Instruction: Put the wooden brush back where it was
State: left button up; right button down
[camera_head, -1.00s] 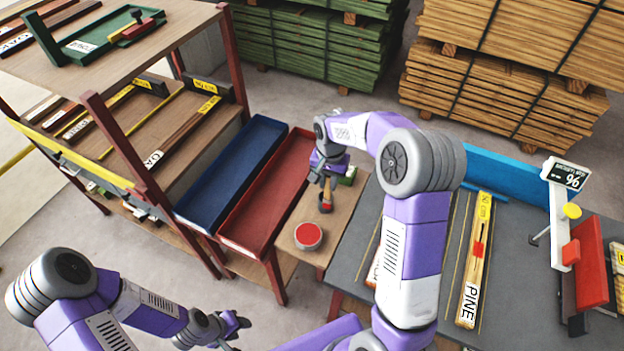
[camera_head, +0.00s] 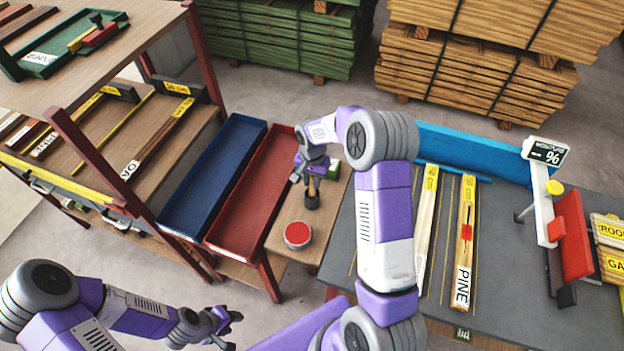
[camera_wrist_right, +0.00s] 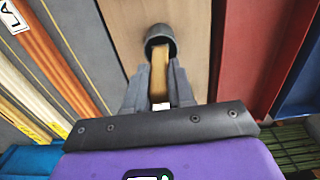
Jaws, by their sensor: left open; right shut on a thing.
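The wooden brush (camera_wrist_right: 160,75) shows as a tan wooden handle between the fingers of my right gripper (camera_wrist_right: 160,100), which is shut on it. The brush's far end is hidden at the mouth of a dark round cup (camera_wrist_right: 161,38). I cannot tell how deep it sits in the cup. In the head view the right gripper (camera_head: 306,178) is just above the dark cup (camera_head: 312,201) on a narrow wooden table. My left gripper (camera_head: 228,325) is open and empty at the lower left, away from the table.
A red tray (camera_head: 258,195) and blue tray (camera_head: 212,180) lie left. The grey bench (camera_head: 500,280) with labelled boards is right.

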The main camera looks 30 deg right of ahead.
jog(key=shift+f, duration=0.2)
jog(key=c, duration=1)
grip_release()
jog(key=shift+r, duration=0.15)
jog(key=shift+w+r, duration=0.1)
jog(key=shift+r, duration=0.15)
notch_tip(320, 180, up, 12)
jog(key=shift+f, duration=0.15)
jog(key=shift+f, duration=0.1)
